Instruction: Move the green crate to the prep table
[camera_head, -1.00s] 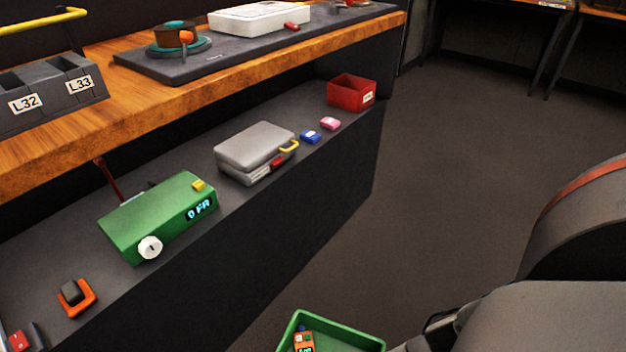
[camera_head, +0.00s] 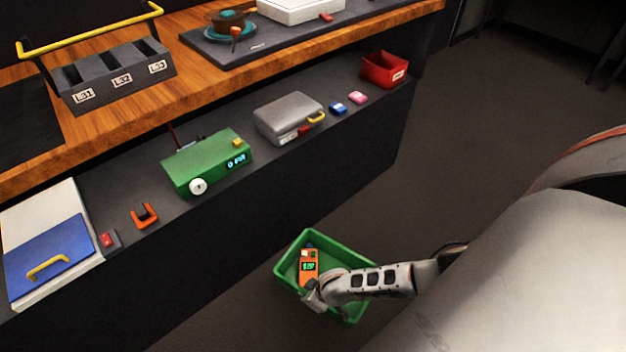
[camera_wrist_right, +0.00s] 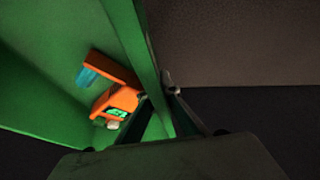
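The green crate (camera_head: 349,262) is in front of the bench, low in the head view, with an orange handheld meter (camera_head: 309,267) inside it. My right gripper (camera_head: 316,296) is at the crate's near wall. In the right wrist view the crate's wall (camera_wrist_right: 140,40) runs down between the two fingers of the gripper (camera_wrist_right: 172,112), which appear closed on it. The orange meter (camera_wrist_right: 118,100) lies inside, left of the fingers. Whether the crate touches the floor is unclear. My left gripper is out of view. I cannot tell which surface is the prep table.
A wooden bench top (camera_head: 185,95) carries a dark labelled rack (camera_head: 115,75). The lower grey shelf holds a green device (camera_head: 205,163), a grey case (camera_head: 288,117) and a red bin (camera_head: 384,70). A white-and-blue box (camera_head: 50,245) stands at left. Open floor (camera_head: 440,150) lies right.

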